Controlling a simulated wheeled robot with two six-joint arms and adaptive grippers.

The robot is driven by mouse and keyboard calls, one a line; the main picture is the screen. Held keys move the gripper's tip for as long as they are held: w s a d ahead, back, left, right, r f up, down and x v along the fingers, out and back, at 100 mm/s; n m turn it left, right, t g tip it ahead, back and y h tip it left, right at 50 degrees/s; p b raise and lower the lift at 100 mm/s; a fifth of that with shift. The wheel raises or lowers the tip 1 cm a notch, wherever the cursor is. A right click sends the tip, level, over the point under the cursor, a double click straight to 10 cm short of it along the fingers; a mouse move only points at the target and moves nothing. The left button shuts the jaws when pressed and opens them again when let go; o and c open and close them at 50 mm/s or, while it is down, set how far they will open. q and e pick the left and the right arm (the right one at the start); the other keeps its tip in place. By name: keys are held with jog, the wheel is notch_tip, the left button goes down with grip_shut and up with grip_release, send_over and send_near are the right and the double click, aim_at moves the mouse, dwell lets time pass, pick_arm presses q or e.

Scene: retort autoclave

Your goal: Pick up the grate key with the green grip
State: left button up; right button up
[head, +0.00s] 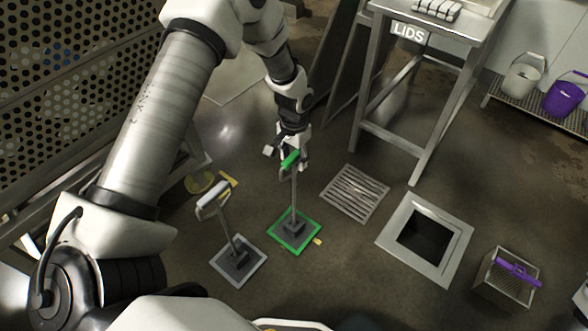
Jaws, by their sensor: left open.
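The grate key with the green grip (291,158) stands upright in a dark block on a green-edged base plate (273,234) on the floor. My left gripper (288,160) reaches down from above, right at the green grip, with its fingers open around or beside it; the picture is too small to tell which. A second key with a pale grip (212,200) stands on a grey-edged plate (252,275) to the left. My right gripper does not show.
A slotted floor grate (355,193) lies right of the green plate, beside an open framed drain (463,240). A metal table marked LIDS (398,105) stands behind. Buckets (524,77) sit on a rack.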

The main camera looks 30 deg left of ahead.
pick_arm(q)
jog(key=shift+f+p, duration=0.25)
jog(key=shift+p, duration=0.05)
dwell(0.4)
grip_shut()
